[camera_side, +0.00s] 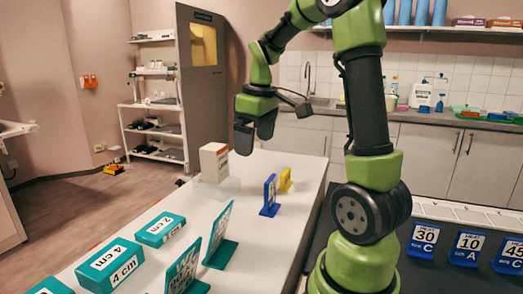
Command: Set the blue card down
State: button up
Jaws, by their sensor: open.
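The blue card (270,193) stands upright on the white table (300,225), toward its right edge, and I see it nearly edge-on. My gripper (254,140) is open and hangs above the table, up and slightly left of the blue card and apart from it. Nothing shows between its fingers.
A yellow card (285,180) stands just behind the blue card. A white box (214,162) in a clear tray (216,188) is to the left. Teal boxes (160,229) and teal cards (219,237) fill the near left. More blue cards (468,249) stand at right.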

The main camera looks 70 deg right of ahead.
jog(key=s+a+r+m+t+y, duration=0.1)
jog(key=s+a, duration=0.3)
jog(key=a, duration=0.5)
jog(key=s+a+r+m+t+y, duration=0.1)
jog(key=s+a+r+m+t, duration=0.1)
jog(key=a, duration=0.8)
jog(key=s+r+t, duration=0.1)
jog(key=s+t, duration=0.1)
jog(key=shift+t+y, duration=0.3)
